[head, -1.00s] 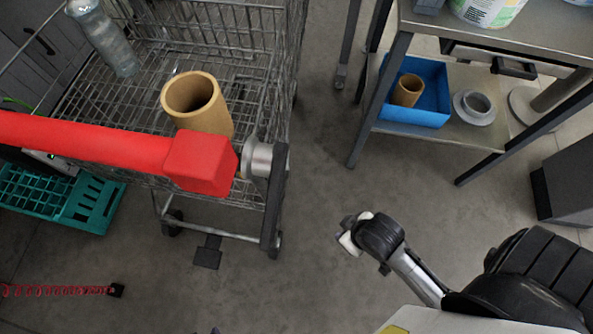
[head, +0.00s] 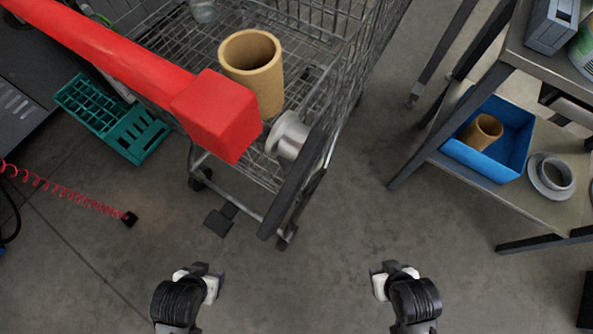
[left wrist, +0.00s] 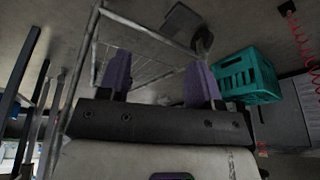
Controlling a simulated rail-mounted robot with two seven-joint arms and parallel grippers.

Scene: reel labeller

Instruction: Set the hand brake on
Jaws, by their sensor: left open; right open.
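The shopping cart (head: 330,85) stands at the upper middle, with a red handle (head: 110,45) ending in a red block (head: 218,112). Beside the block is a silver round hub (head: 287,135), and a dark bar (head: 290,185) slopes down from it; I cannot tell whether this bar is the hand brake. A dark pedal-like plate (head: 219,220) sits low at the cart's base. My left gripper (head: 200,278) is open, empty and apart from the cart. In the left wrist view its spread fingers (left wrist: 158,82) face the cart frame (left wrist: 145,50). My right gripper (head: 392,278) is open and empty, to the right.
A tan tube (head: 253,80) stands in the cart. A teal crate (head: 112,115) and a red coiled cable (head: 75,198) are at left. At right, a metal bench (head: 560,210) holds a blue bin (head: 505,155). The floor between my grippers is clear.

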